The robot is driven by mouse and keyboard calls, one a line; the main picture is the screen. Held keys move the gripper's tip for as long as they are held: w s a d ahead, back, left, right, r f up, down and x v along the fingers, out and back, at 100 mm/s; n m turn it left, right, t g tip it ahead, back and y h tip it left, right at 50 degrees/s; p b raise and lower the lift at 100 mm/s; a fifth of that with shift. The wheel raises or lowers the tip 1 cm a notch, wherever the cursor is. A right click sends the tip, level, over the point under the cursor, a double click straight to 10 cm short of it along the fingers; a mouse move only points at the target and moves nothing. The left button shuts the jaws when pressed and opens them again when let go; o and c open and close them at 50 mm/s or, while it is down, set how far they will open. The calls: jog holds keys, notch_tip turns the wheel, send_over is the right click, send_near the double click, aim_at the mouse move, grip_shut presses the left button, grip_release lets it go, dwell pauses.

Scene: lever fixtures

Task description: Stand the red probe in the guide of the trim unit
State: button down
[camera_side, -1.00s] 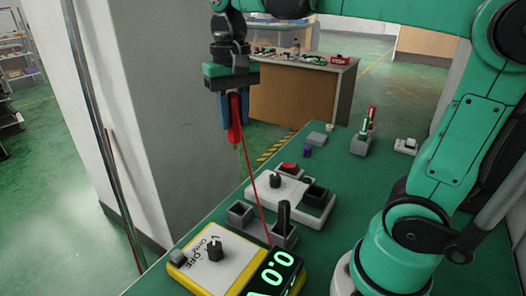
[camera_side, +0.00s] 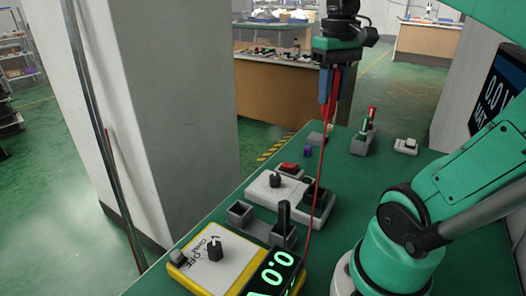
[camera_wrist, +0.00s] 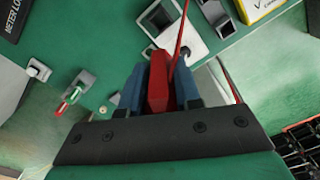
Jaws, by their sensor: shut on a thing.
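My gripper (camera_side: 329,97) is shut on the red probe (camera_side: 331,84), held in the air above the far part of the bench. A red lead hangs from the probe down to the meter. In the wrist view the red probe (camera_wrist: 158,82) sits between the blue fingers. The white unit also shows in the wrist view (camera_wrist: 190,44), ahead of the fingers. The probe is well apart from it.
The yellow-edged meter (camera_side: 214,262) lies at the front. An empty grey holder (camera_side: 240,212) and one with a black probe (camera_side: 283,216) stand behind it. A purple piece (camera_side: 308,151) lies nearby.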

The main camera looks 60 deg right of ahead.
aim_at(328, 118)
notch_tip(328, 118, down, 18)
dwell(0.6)
jog(key=shift+f, duration=0.1)
jog(key=c, duration=0.6)
grip_release()
notch_tip(328, 118, up, 12)
jog(key=shift+f, duration=0.1)
jog(key=w+a+f+n+t, duration=0.1)
jog(key=w+a+n+t, duration=0.1)
jog(key=w+a, duration=0.1)
jog(key=w+a+f+n+t, duration=0.2)
jog(key=w+a, duration=0.1)
jog(key=a, duration=0.3)
jog(key=w+a+f+n+t, duration=0.2)
jog(key=w+a+t, duration=0.1)
jog(key=a, duration=0.1)
jog(key=shift+w+a+f, duration=0.2)
jog(key=shift+w+f, duration=0.05)
